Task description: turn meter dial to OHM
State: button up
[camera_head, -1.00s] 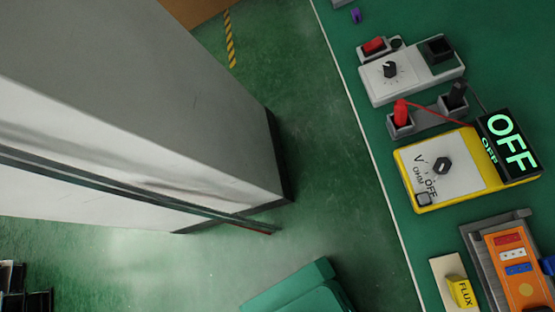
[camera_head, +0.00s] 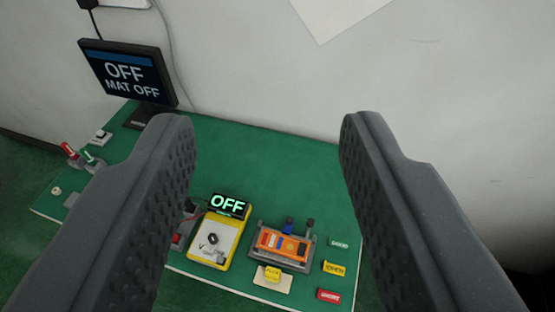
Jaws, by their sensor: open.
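The yellow meter (camera_head: 225,247) stands on the green bench at the lower middle of the view. Its display (camera_head: 228,205) reads OFF. The black dial (camera_head: 212,240) sits on the meter's pale face, with a V mark to its lower left; the other marks are too small to read. My gripper (camera_head: 268,130) is open and empty. Its two dark fingers frame the view, well above and apart from the meter. The left finger hides part of the bench left of the meter.
An orange board in a grey holder (camera_head: 280,242) is right of the meter, with a yellow FLUX block (camera_head: 272,274) before it. Small coloured blocks (camera_head: 334,267) lie further right. A monitor (camera_head: 127,75) reading MAT OFF stands back left. The bench (camera_head: 270,165) is clear behind the meter.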

aim_at(213, 238)
jog(key=z, duration=1.05)
jog(key=k, duration=1.35)
jog(key=u, duration=0.95)
jog(key=i, duration=1)
